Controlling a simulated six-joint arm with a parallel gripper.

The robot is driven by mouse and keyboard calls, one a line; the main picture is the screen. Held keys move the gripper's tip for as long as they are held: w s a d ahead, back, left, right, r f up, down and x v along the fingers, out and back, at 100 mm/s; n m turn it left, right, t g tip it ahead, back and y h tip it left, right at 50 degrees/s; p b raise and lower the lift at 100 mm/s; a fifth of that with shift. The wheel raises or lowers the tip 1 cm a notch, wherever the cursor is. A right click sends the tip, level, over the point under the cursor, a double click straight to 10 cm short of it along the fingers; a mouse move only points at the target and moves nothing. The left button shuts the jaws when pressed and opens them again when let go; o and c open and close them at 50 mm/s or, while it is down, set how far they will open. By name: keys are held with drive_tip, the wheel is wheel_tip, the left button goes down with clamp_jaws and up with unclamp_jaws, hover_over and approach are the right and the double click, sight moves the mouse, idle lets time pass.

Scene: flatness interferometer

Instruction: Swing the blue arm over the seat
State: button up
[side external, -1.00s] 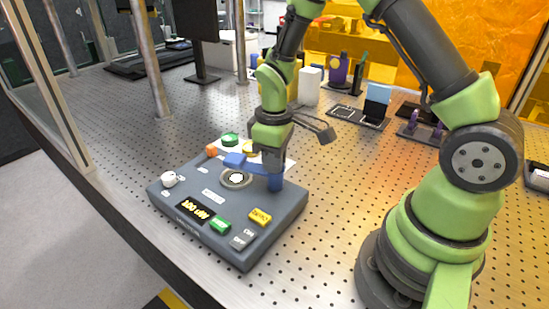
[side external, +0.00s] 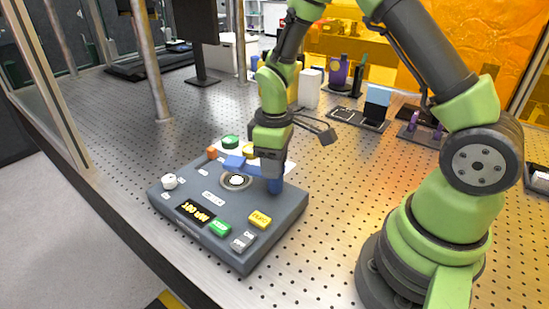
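The blue arm (side external: 236,162) is a flat blue bar on a blue upright post (side external: 275,184) at the right rear of the dark grey instrument box (side external: 185,219). Its free end lies at the rear edge of the round seat (side external: 237,181), which has a pale centre and a dark ring; most of the seat shows. My gripper (side external: 270,178) points down at the blue post, right of the seat. Its fingers are small and partly merge with the post, so whether they are open or shut on it is unclear.
The box carries a white knob (side external: 169,181), a lit yellow display (side external: 195,211), a green button (side external: 220,229) and a yellow button (side external: 260,219). Green, orange and yellow pieces lie behind it on a white sheet.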

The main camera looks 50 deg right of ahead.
wheel_tip(320, 180, up, 10)
idle(0.5)
drive_tip(key=s+a+r+m+t+y, duration=0.1)
drive_tip(key=s+a+r+m+t, duration=0.1)
drive_tip(key=s+r, duration=0.4)
drive_tip(key=s+a+r+m+t+y, duration=0.1)
drive_tip(key=s+a+r+m+t, duration=0.2)
drive_tip(key=s, duration=0.6)
wheel_tip(320, 180, up, 3)
drive_tip(key=m+t, duration=0.2)
drive_tip(key=m, duration=0.1)
drive_tip(key=shift+s, duration=0.2)
